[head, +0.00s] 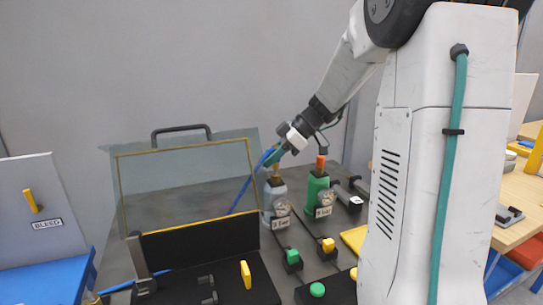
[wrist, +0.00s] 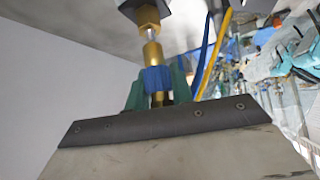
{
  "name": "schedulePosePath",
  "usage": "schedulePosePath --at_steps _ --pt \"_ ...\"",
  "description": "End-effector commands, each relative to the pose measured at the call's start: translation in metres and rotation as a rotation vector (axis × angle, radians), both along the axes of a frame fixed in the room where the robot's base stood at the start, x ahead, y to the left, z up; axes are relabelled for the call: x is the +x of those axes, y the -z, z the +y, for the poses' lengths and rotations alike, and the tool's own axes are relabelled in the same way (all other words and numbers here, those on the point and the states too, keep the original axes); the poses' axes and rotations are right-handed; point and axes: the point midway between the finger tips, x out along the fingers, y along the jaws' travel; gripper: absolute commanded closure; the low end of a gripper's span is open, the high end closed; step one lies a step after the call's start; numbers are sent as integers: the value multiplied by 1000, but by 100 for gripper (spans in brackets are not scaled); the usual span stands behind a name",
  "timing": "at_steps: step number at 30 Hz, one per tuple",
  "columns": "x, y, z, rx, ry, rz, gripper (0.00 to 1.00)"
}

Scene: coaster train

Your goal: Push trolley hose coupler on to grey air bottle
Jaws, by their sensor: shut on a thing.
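The grey air bottle (head: 276,203) stands upright on the dark bench, with a gauge and label on its front and a brass fitting on top. My gripper (head: 271,158) is just above this fitting, its teal fingers shut on the trolley hose coupler. In the wrist view the coupler (wrist: 155,78), brass with a blue collar, sits between the fingertips (wrist: 156,92). Its brass end is in line with the fitting's thin silver stem (wrist: 151,33). They look touching or nearly so; I cannot tell whether the stem is inside. The blue hose (head: 240,194) hangs down left from the gripper.
A green bottle (head: 319,196) with an orange top stands close right of the grey one. A clear hinged panel (head: 185,180) with a black handle stands at left. Black blocks with green and yellow knobs (head: 328,244) sit in front. A BLEED board (head: 45,205) is far left.

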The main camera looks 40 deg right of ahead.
Motion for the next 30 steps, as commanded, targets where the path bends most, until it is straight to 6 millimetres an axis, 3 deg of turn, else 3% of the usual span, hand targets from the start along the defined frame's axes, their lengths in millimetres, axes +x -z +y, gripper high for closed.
schedulePosePath --at_steps 30 --pt "0 17 0 -1 0 1 100"
